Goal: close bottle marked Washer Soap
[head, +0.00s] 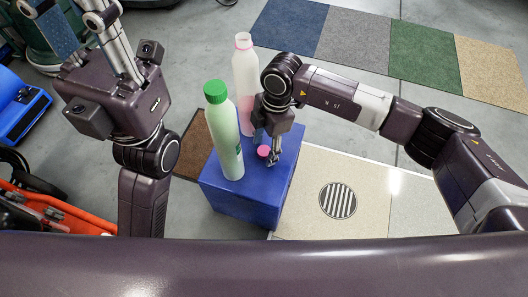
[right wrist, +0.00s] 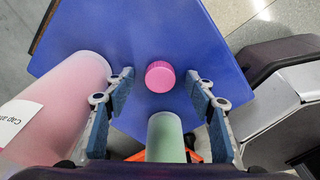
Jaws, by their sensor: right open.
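A pink cap (head: 263,151) lies on the blue box (head: 240,206). It also shows in the right wrist view (right wrist: 160,76). My right gripper (head: 272,158) is open above the box, its blue-padded fingers apart on either side of the cap in the wrist view, not touching it. A whitish-pink bottle (head: 245,75) with a pink neck ring and no cap stands upright at the back; its label in the wrist view reads in part "Cap a". A pale green bottle (head: 226,140) with a green cap stands in front. I cannot read "Washer Soap". My left gripper (head: 85,28) is raised at upper left, its tips unclear.
A brown mat (head: 194,146) lies left of the box. A pale floor panel with a round grille (head: 338,200) is to the right. Coloured mats (head: 350,40) lie at the back. Blue and red equipment (head: 20,110) stands at the left edge.

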